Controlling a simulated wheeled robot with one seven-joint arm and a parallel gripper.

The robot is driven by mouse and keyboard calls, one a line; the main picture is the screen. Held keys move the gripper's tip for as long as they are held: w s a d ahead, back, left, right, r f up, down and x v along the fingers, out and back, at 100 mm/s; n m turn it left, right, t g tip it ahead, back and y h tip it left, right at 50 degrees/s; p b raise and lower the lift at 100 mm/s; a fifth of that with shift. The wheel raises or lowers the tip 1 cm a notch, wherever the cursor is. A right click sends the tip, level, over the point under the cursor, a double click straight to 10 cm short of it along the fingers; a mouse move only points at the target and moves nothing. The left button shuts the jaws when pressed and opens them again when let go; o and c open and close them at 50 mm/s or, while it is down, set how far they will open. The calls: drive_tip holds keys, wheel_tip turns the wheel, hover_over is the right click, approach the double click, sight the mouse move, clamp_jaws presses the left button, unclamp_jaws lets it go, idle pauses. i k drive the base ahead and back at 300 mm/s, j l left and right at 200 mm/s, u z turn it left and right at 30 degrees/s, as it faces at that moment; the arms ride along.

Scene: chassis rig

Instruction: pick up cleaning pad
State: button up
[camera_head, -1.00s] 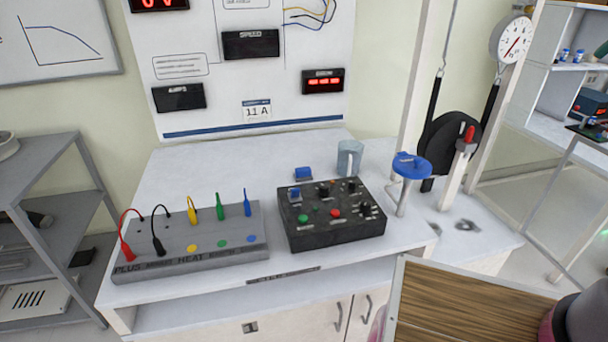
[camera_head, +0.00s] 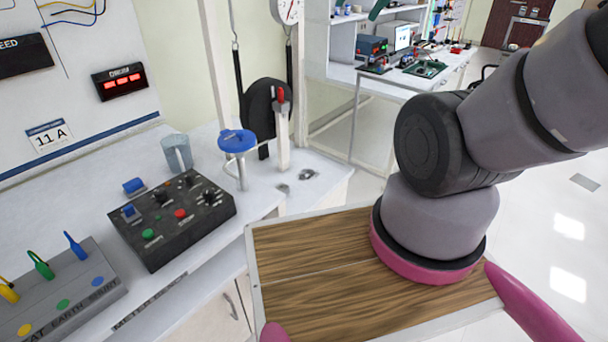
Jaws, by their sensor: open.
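I cannot pick out a cleaning pad for certain. A small blue block (camera_head: 134,186) lies on the white bench behind the black control box, and it is too small to tell if it is the pad. My gripper is not in view.
The black control box (camera_head: 172,220) stands on the white bench (camera_head: 75,205). Around it are a grey cup (camera_head: 177,153), a stand with a blue disc (camera_head: 237,141) and a grey terminal box (camera_head: 68,300). A black wheel (camera_head: 262,108) stands behind. Open floor (camera_head: 560,190) lies right.

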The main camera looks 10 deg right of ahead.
sight(132, 188)
drive_tip(key=i+j+u, duration=0.1)
drive_tip(key=u, duration=0.3)
drive_tip(key=i+u, duration=0.2)
drive_tip(key=u, duration=0.2)
drive_tip(key=i+u, duration=0.2)
drive_tip(key=u, duration=0.2)
